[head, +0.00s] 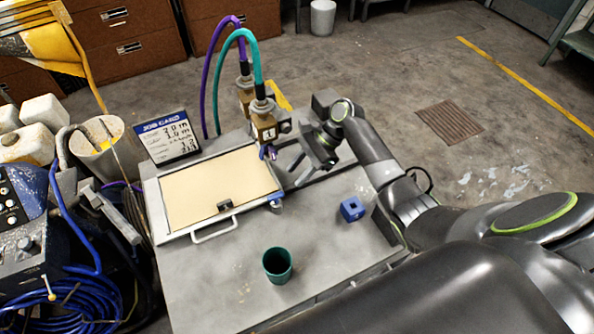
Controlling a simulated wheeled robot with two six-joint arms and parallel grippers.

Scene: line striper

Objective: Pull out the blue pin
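A small blue-violet piece (267,152), which may be the blue pin, shows just under the brass block marked 1 (264,131). It is too small to make out its full shape. My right gripper (297,171) is just to the right of this piece and apart from it. Its two dark fingers are spread and point left and down, with nothing seen between them. My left gripper is out of view. A blue block with a dark square opening (351,208) stands on the grey table (325,245), to the lower right of my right gripper.
A framed cream panel (215,185) with a white handle lies left of the gripper. A green cup (277,265) stands near the front. A job card (166,137) stands at the back left. Teal (256,70) and purple (207,85) hoses rise behind the blocks. The table's front right is mostly clear.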

